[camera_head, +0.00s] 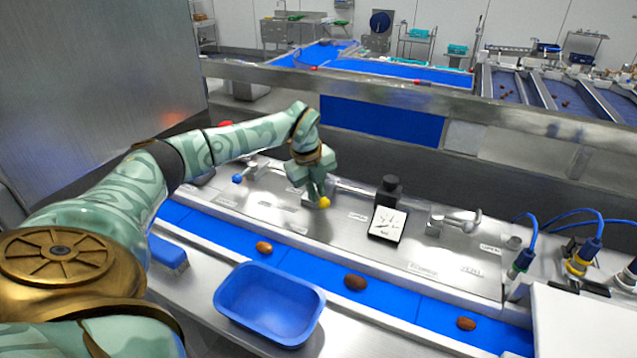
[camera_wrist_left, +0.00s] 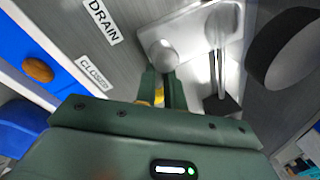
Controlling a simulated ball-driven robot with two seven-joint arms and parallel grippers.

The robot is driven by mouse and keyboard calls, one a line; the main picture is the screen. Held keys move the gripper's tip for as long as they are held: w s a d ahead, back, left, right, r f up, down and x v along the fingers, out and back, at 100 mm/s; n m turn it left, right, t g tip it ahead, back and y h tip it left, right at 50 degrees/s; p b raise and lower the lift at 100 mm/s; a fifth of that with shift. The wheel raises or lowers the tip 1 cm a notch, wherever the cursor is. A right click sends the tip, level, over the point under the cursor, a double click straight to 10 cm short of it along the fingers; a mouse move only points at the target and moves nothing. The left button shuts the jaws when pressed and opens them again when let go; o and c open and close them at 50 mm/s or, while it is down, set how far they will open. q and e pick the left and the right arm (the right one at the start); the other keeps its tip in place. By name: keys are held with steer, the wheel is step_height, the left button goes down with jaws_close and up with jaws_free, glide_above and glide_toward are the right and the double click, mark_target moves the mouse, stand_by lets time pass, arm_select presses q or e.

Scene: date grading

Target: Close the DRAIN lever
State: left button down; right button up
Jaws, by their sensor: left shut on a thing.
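My left gripper (camera_head: 316,190) is shut on the yellow knob (camera_head: 324,203) of a lever on the steel panel. In the left wrist view its fingers (camera_wrist_left: 160,92) close around the lever, and a bit of yellow shows between them. The lever's round metal hub (camera_wrist_left: 163,54) sits on a plate just beyond the fingertips. A DRAIN label (camera_wrist_left: 103,21) and a CLOSED label (camera_wrist_left: 98,73) lie left of the hub in that view. The lever's arm is mostly hidden by the gripper. My right gripper is not in view.
A blue-knobbed lever (camera_head: 238,178) stands left of my gripper. A black-based display (camera_head: 387,222) and a metal handle (camera_head: 455,220) stand to the right. In front run a blue belt (camera_head: 305,264) with several dates and a blue tray (camera_head: 230,305). A steel rail crosses behind.

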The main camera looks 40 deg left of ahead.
arm_select(q)
steer(key=m+p, duration=0.1)
steer(key=m, duration=0.1)
steer(key=m+p, duration=0.1)
steer(key=a+m+h+p, duration=0.1)
steer(key=m, duration=0.1)
steer(key=shift+s+r+m+g, duration=0.25)
steer(key=shift+s+m+g, duration=0.05)
steer(key=shift+s, duration=0.05)
steer(key=shift+a+m+p, duration=0.15)
steer(key=shift+m+p, duration=0.6)
steer(key=shift+m, duration=0.45)
steer(key=shift+s+a+f+m+g+p, duration=0.1)
steer(key=shift+a+m+g+p, duration=0.1)
steer(key=shift+m, duration=0.55)
steer(key=shift+a+m+g+p, duration=0.1)
steer(key=shift+m+g+p, duration=0.1)
steer(key=shift+m, duration=0.55)
steer(key=c, duration=1.5)
jaws_free()
steer(key=shift+f, duration=0.1)
steer(key=a+r, duration=0.1)
steer(key=r, duration=0.4)
steer(key=a+r+b, duration=0.1)
steer(key=r, duration=0.4)
steer(key=s+a+r, duration=0.1)
steer(key=r, duration=0.5)
